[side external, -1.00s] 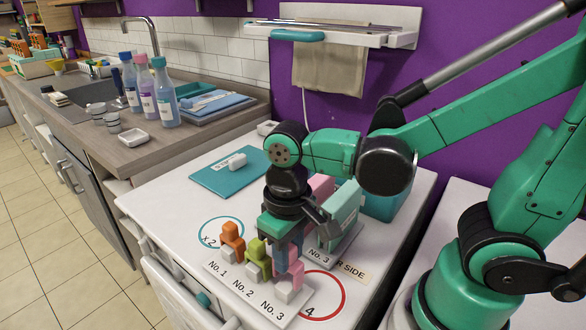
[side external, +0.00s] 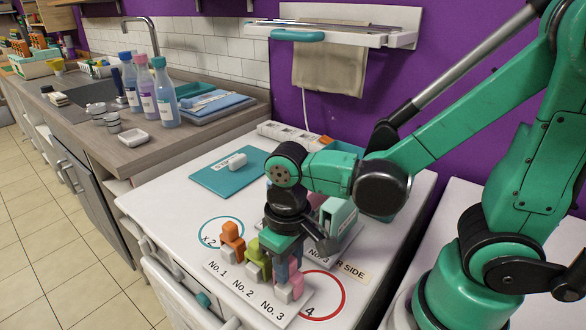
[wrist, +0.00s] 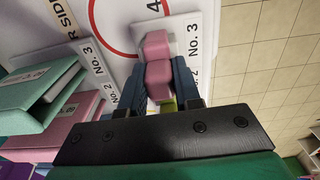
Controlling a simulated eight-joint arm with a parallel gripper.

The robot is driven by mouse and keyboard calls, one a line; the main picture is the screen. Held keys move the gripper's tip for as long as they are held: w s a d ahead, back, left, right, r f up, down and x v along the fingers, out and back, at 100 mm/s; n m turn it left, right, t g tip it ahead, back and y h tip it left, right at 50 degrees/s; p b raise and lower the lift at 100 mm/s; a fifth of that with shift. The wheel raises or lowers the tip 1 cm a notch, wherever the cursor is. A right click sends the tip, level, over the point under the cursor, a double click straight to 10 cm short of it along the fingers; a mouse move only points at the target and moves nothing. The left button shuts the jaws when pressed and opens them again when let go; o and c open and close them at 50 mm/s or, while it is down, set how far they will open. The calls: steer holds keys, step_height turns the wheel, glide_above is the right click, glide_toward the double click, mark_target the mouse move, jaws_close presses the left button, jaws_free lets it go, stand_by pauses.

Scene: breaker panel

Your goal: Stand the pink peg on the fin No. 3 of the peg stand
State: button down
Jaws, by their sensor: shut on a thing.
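The pink peg (side external: 297,283) is at the No. 3 end of the white peg stand (side external: 272,312). My gripper (side external: 288,266) points down there, with its blue-grey fingers shut on the peg. In the wrist view, the pink peg (wrist: 157,78) lies between the fingertips (wrist: 159,70), close to the No. 3 label. A white fin block (side external: 284,294) shows beside the peg's lower part. I cannot tell whether the peg is fully seated. An orange peg (side external: 232,236) stands at No. 1 and a green peg (side external: 258,257) at No. 2.
Upright binders (wrist: 42,88), green and pink, stand in a labelled rack close behind my gripper. A teal mat (side external: 225,178) with a white piece (side external: 237,161) lies at the back left. The red circle (side external: 338,298) marked 4 is beside the stand. Bare white worktop lies left.

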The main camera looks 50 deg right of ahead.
steer(key=shift+f, duration=0.4)
steer(key=c, duration=0.5)
jaws_free()
steer(key=shift+c, duration=0.2)
steer(key=shift+r, duration=0.15)
steer(key=shift+r, duration=2.7)
